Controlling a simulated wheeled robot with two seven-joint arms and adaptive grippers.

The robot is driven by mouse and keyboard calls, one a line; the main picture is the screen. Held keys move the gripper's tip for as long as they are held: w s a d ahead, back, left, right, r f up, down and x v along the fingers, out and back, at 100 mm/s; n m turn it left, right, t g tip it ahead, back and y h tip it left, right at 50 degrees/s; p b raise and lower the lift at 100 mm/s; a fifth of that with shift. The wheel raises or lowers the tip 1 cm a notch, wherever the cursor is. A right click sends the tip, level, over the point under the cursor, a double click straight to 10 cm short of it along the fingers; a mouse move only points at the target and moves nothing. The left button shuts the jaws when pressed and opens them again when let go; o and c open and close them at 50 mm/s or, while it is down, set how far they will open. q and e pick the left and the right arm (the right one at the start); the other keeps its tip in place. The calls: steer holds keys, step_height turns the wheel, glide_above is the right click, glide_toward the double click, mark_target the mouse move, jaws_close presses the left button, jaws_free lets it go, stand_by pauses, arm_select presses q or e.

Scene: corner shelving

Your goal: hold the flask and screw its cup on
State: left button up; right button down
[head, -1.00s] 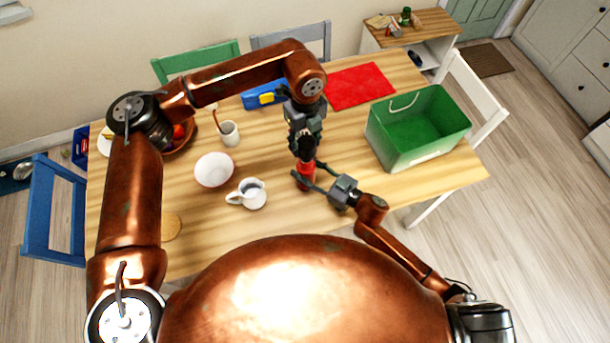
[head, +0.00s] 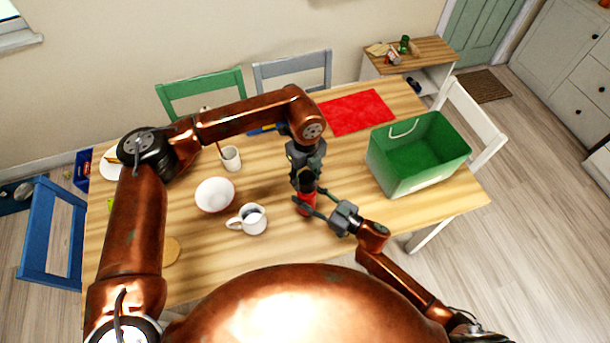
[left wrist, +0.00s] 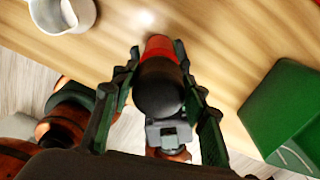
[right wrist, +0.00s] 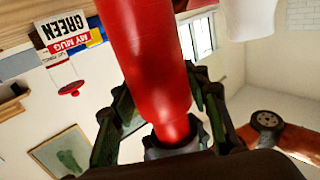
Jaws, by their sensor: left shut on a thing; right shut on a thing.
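The red flask (head: 306,204) stands upright near the table's front edge in the head view. My right gripper (head: 318,206) reaches it from the right and is shut on its body. The flask also fills the middle of the right wrist view (right wrist: 148,60), between the right fingers. My left gripper (head: 306,176) points down from above and is shut on the dark cup (left wrist: 160,88). The cup is in line with the top of the red flask (left wrist: 158,46) in the left wrist view. I cannot tell whether its thread is engaged.
A white pitcher (head: 252,220) and a white bowl (head: 215,195) stand left of the flask. A green bin (head: 405,182) stands to the right. A red mat (head: 357,112) lies behind. A mug (head: 231,159) is farther left. The tabletop right of the pitcher is partly clear.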

mark_target(307, 198)
stand_by(0.4)
arm_select(q)
steer(key=shift+f, duration=0.85)
steer(key=shift+f, duration=0.6)
